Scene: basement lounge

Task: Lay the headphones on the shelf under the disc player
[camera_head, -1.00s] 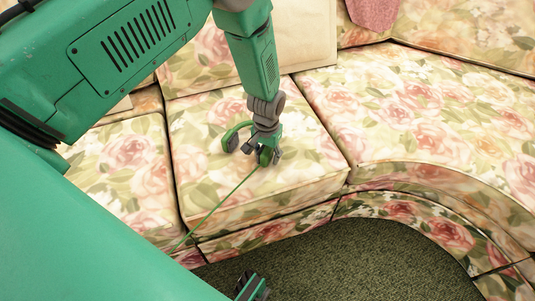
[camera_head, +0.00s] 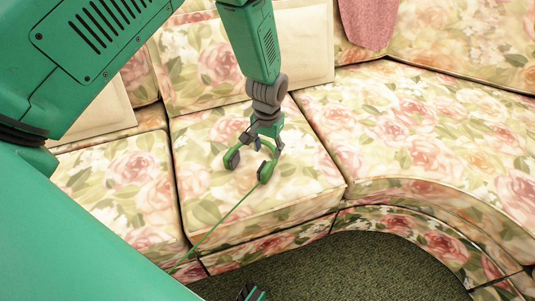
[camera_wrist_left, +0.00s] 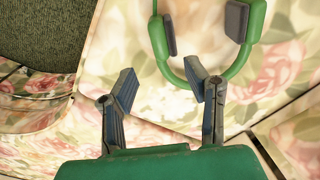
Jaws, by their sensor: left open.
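The green headphones (camera_head: 266,172) with dark ear pads lie on a floral sofa seat in the head view, their thin green cable running down to the lower left. My left gripper (camera_head: 263,144) is open just above and behind them, partly hiding the band. In the left wrist view, the headphones (camera_wrist_left: 247,50) form a U with two dark pads. There the fingers of my left gripper (camera_wrist_left: 161,78) are spread, and the right one overlaps the curve of the band. I cannot tell whether they touch.
The sofa seat (camera_head: 310,165) has free room around the headphones. Pale cushions (camera_head: 300,45) lean at the back, and a pink cloth (camera_head: 368,22) hangs over the backrest. Dark green carpet (camera_head: 350,265) lies in front of the sofa.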

